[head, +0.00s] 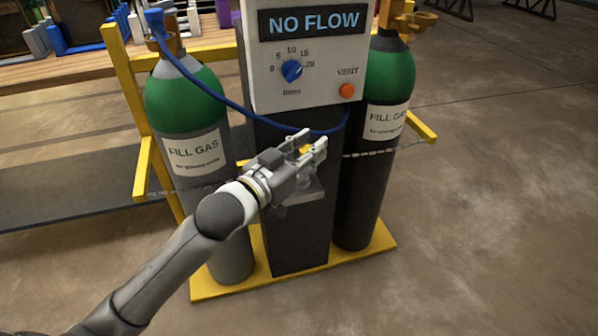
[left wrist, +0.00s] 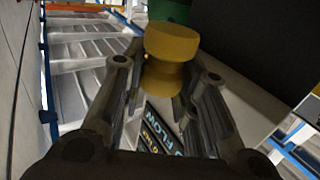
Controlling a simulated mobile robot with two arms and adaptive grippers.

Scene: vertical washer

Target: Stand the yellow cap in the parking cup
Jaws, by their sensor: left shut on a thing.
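My left gripper (head: 306,149) is in front of the dark pedestal, below the control box. It is shut on the yellow cap (head: 304,150), of which only a small patch shows between the fingers. In the left wrist view the cap (left wrist: 171,44) shows as a round, wide-topped knob with a narrower neck between the fingertips (left wrist: 165,72). A small grey ledge (head: 307,193) sticks out from the pedestal just below the gripper, partly hidden by it; I cannot tell if it holds the parking cup. My right gripper is not in view.
The control box (head: 305,75) reads NO FLOW and has a blue dial and an orange vent button. Green-topped cylinders stand at the left (head: 186,105) and right (head: 388,75). A blue hose (head: 235,105) hangs above the gripper. The floor at right is clear.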

